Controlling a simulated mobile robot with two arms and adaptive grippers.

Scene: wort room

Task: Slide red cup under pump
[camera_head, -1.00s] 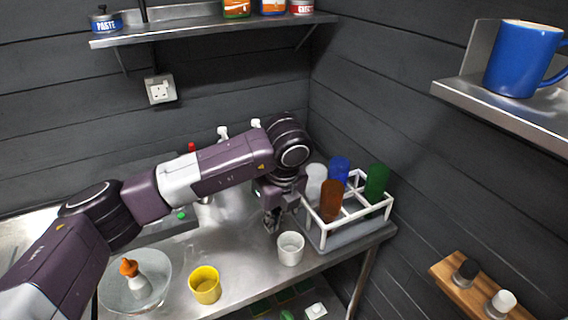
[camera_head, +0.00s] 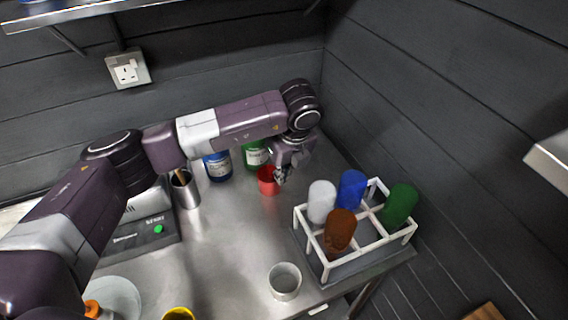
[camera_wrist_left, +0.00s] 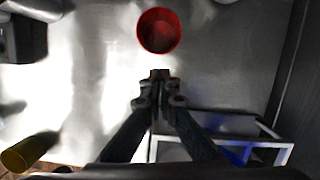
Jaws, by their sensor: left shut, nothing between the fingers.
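The red cup (camera_head: 268,181) stands on the steel worktop in front of a green-labelled bottle (camera_head: 256,154) and beside a blue bottle (camera_head: 217,166). The bottles' tops are hidden behind my left arm, so no pump head or spout shows. My left gripper (camera_head: 281,176) is shut and empty, at the right side of the red cup; contact is unclear in the head view. In the left wrist view the cup (camera_wrist_left: 158,31) shows its open top just beyond the closed fingertips (camera_wrist_left: 160,76), with a gap in the picture. My right gripper is not in view.
A white rack (camera_head: 366,246) with several coloured tumblers stands to the right. A white cup (camera_head: 284,281) is near the front edge. A steel pot (camera_head: 186,190) and a scale (camera_head: 145,240) are to the left. The middle worktop is clear.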

